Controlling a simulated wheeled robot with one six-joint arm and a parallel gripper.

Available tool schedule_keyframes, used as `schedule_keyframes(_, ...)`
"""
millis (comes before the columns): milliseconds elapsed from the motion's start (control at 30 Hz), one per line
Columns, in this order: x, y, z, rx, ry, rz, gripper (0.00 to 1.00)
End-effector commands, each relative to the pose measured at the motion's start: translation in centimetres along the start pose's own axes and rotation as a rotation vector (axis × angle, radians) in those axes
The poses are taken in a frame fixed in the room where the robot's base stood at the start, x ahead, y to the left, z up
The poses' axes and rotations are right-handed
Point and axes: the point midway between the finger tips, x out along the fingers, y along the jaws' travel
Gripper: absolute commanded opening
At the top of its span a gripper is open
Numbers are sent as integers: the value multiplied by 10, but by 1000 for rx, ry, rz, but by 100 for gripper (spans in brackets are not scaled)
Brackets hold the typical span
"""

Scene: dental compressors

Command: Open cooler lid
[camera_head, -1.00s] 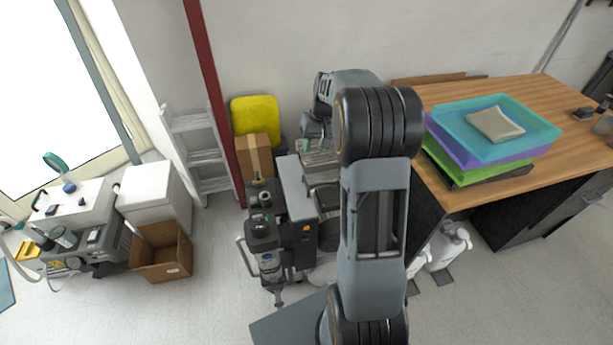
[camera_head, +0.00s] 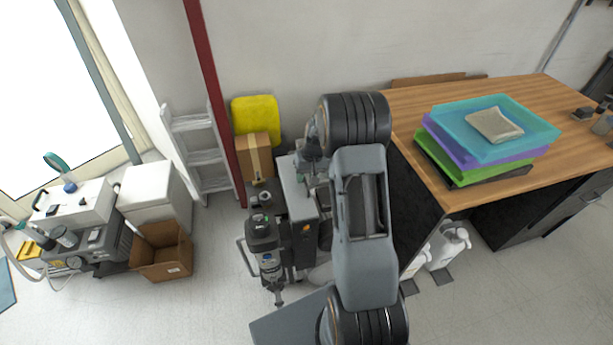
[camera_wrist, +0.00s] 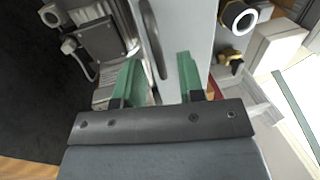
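The likely cooler is a white box (camera_head: 152,188) on the floor at the left in the head view, beside the grey ladder. Its top looks closed. My gripper shows in the wrist view with two green fingers (camera_wrist: 158,78) apart and nothing held between them. Beyond the fingers is a grey panel (camera_wrist: 185,35) with a long dark slot, part of the compressor unit. In the head view my arm hides most of the gripper, which is over the compressor unit, well to the right of the white box.
The compressor unit (camera_head: 297,190) stands in the middle, with a cardboard box (camera_head: 254,155) behind it. An open cardboard box (camera_head: 161,252) sits in front of the white box. A wooden desk (camera_head: 410,110) with stacked trays (camera_head: 460,150) is at the right. Floor between open box and compressor is clear.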

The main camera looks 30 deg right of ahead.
Motion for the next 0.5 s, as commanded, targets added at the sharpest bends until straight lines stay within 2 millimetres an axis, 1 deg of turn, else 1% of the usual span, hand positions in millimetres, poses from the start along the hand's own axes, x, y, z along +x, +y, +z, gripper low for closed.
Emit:
schedule_keyframes(300,2,0,0,-1,-1,0,36)
schedule_keyframes(367,2,0,0,-1,0,0,31)
schedule_keyframes(500,2,0,0,-1,0,0,18)
